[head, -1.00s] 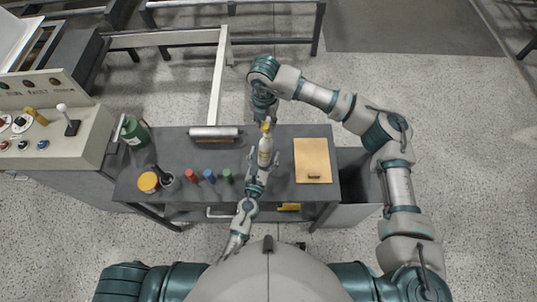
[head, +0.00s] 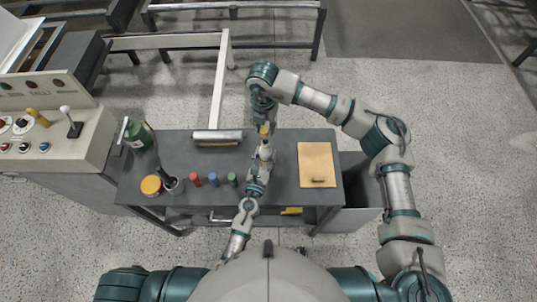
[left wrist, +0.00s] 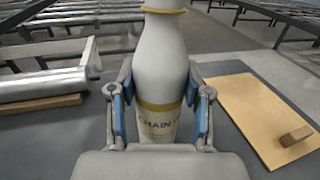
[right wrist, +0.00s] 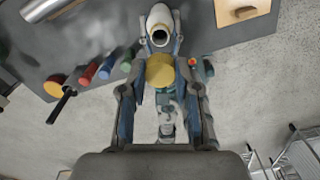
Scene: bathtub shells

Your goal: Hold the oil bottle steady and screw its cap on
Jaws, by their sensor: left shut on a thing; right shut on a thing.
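The white oil bottle (head: 265,151) stands over the middle of the bench in the head view. My left gripper (left wrist: 160,110) is shut on its body, one blue-padded finger on each side, partly covering the label. My right gripper (right wrist: 160,90) is shut on the round yellow cap (right wrist: 160,70). The cap also shows in the head view (head: 264,130), just beyond the bottle's top. In the right wrist view the bottle's open mouth (right wrist: 159,36) is uncovered, and the cap appears apart from it. The exact gap in height is hard to tell.
The dark bench (head: 282,190) carries a silver roll (head: 218,136), a tan board (head: 316,168), and red (head: 195,180), blue (head: 213,180) and green (head: 232,179) small cylinders. A yellow-topped can (head: 151,186) and a green container (head: 137,134) stand at the left.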

